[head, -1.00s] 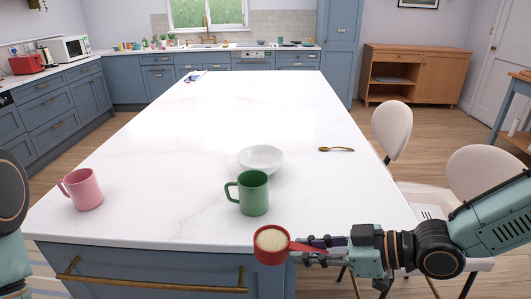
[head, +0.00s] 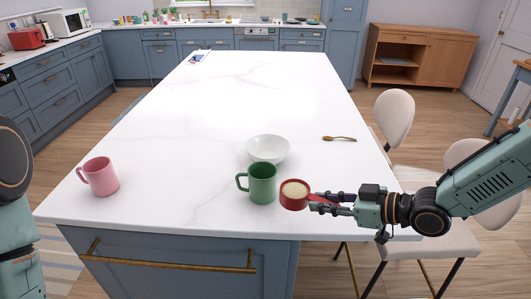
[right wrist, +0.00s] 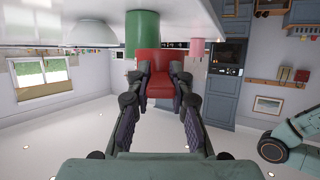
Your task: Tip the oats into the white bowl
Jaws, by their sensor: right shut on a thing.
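A red measuring cup (head: 287,202) with a red handle holds pale oats (head: 295,189). My right gripper (head: 319,203) is shut on its handle and keeps the cup upright. The cup is just right of the green mug and nearer to me than the bowl; whether it touches the mug, I cannot tell. In the right wrist view the red handle (right wrist: 160,88) lies between the fingertips. The white bowl (head: 267,150) stands on the island behind the green mug and looks empty. My left gripper is out of view; only part of my left arm shows at the left edge.
The green mug (head: 262,184) stands in front of the bowl, close to the cup. A pink mug (head: 99,178) stands at the left, a brass spoon (head: 340,139) lies right of the bowl. The white island top (head: 200,130) is mostly clear. Pale chairs (head: 394,117) stand at the right.

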